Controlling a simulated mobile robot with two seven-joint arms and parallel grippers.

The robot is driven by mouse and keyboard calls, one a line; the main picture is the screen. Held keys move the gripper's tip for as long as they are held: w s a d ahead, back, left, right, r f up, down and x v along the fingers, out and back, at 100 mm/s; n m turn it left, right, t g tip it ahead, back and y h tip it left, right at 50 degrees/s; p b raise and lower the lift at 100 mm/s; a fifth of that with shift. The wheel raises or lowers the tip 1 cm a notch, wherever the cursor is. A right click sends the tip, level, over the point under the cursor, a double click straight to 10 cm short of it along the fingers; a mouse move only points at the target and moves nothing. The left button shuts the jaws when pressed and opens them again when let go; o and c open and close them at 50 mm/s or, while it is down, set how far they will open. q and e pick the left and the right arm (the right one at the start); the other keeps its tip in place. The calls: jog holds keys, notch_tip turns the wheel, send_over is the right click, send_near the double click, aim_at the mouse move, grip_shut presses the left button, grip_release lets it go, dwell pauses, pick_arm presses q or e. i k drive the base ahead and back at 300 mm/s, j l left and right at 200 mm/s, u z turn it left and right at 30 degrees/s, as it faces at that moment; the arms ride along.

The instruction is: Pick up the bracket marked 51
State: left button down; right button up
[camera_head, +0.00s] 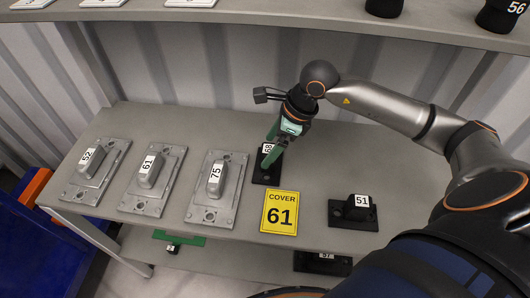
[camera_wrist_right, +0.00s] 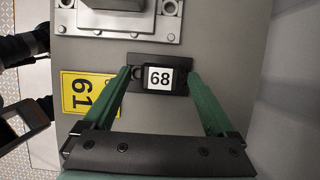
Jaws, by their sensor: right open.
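The bracket marked 51 (camera_head: 354,208) is black, with an upright block and a white label on a flat base. It sits at the right of the grey shelf in the head view. My right gripper (camera_head: 272,148) is open, with green fingers, at another black bracket, marked 68 (camera_head: 263,172), to the left of and behind the 51 bracket. In the right wrist view the open fingers (camera_wrist_right: 158,73) appear either side of the 68 bracket (camera_wrist_right: 146,78); contact cannot be told. The 51 bracket cannot be made out there. My left gripper is out of view.
A yellow card reading COVER 61 (camera_head: 280,212) lies between the two brackets. Grey covers marked 52 (camera_head: 92,165), 61 (camera_head: 150,175) and 75 (camera_head: 216,185) stand to the left. An upper shelf (camera_head: 270,12) runs behind. Another black part (camera_head: 322,263) is below.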

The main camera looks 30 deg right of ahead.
aim_at(354, 211)
jog(key=z, duration=1.45)
